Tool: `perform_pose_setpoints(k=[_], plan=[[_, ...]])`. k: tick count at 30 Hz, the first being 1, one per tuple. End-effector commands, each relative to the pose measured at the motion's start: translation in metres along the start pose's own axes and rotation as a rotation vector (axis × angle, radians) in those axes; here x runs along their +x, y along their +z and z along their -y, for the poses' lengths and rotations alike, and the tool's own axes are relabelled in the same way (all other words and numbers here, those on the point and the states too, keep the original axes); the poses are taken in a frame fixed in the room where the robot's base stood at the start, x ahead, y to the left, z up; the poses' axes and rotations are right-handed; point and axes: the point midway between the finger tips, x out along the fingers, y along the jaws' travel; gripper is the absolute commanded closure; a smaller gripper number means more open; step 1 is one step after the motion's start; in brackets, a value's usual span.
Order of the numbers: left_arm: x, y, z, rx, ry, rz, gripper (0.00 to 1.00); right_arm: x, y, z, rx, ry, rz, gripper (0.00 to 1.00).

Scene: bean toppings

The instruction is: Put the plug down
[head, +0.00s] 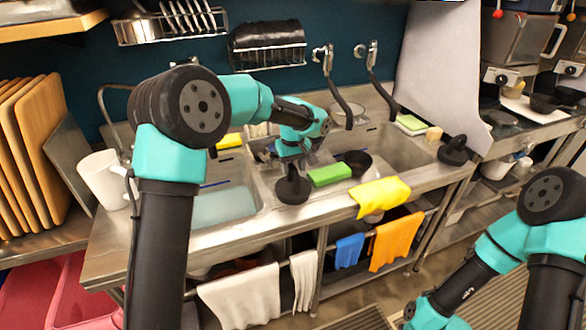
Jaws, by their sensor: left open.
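A black sink plug (293,189) with an upright knob sits on the metal strip at the front right of the left basin. A second, similar black plug (455,153) sits at the right end of the counter. My left gripper (292,163) points down just above the nearer plug, at its knob. It is open; whether its fingers touch the knob is too small to tell. The left basin (221,205) holds water. My right arm comes in at the lower right; its gripper's fingers are out of the picture.
A green sponge (330,175) lies just right of the nearer plug, with a dark bowl (357,161) behind it. A yellow cloth (381,196) hangs over the front edge. Two taps rise behind the right basin (395,150).

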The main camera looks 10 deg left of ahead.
Motion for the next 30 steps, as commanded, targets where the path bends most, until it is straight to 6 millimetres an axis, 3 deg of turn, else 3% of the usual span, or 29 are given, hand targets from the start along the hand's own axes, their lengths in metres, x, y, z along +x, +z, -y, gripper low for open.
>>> perform_pose_setpoints(k=[18,30], plan=[[-0.102,0.0,-0.001,0.0,0.002,-0.001,0.52,0.0,0.0,0.0,0.0,0.0,0.0,0.57],[-0.113,0.0,0.0,0.0,0.001,0.0,0.52,0.0,0.0,0.0,0.0,0.0,0.0,0.57]])
